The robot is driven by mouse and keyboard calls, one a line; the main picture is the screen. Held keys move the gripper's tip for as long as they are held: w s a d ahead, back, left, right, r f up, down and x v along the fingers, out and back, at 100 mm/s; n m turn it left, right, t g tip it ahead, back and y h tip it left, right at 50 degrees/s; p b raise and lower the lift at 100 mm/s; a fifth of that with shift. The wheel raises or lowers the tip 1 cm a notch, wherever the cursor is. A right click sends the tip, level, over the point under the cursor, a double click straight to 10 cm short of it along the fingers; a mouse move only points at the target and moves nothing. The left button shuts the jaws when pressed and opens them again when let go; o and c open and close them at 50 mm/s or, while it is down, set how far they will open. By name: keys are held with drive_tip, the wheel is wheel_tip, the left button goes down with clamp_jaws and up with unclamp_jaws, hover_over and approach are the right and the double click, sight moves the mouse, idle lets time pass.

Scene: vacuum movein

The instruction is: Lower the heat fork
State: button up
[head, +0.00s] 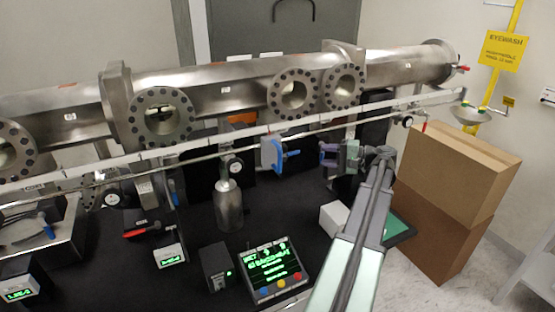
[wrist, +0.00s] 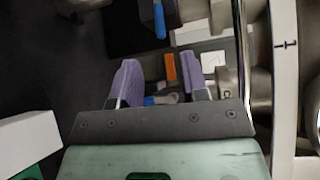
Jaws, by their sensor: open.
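I cannot tell for certain which part is the heat fork. A pale plate with a blue handle (head: 277,154) hangs below the long steel chamber in the middle of the head view. My gripper (head: 326,155), with purple fingers, is to its right and apart from it. In the wrist view my gripper (wrist: 158,62) is open, with nothing held between the fingertips. A blue part (wrist: 160,99) and some metal show through the gap between the fingers, partly hidden by my gripper body. Another blue handle (wrist: 159,20) is beyond the fingertips.
The steel chamber (head: 225,92) with round flanges and a thin rail (head: 210,145) run across above the black table. A metal bottle (head: 229,207), a control box (head: 273,268) and a white box (head: 334,217) stand in front. Cardboard boxes (head: 455,170) stand at right.

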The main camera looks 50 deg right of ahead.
sight(297, 153)
drive_tip(key=x, duration=0.5)
drive_tip(key=b+x, duration=0.1)
drive_tip(key=x, duration=0.4)
drive_tip(key=shift+w+d+f, duration=0.1)
drive_tip(key=shift+w+f, duration=0.05)
drive_tip(key=shift+w, duration=0.25)
clamp_jaws()
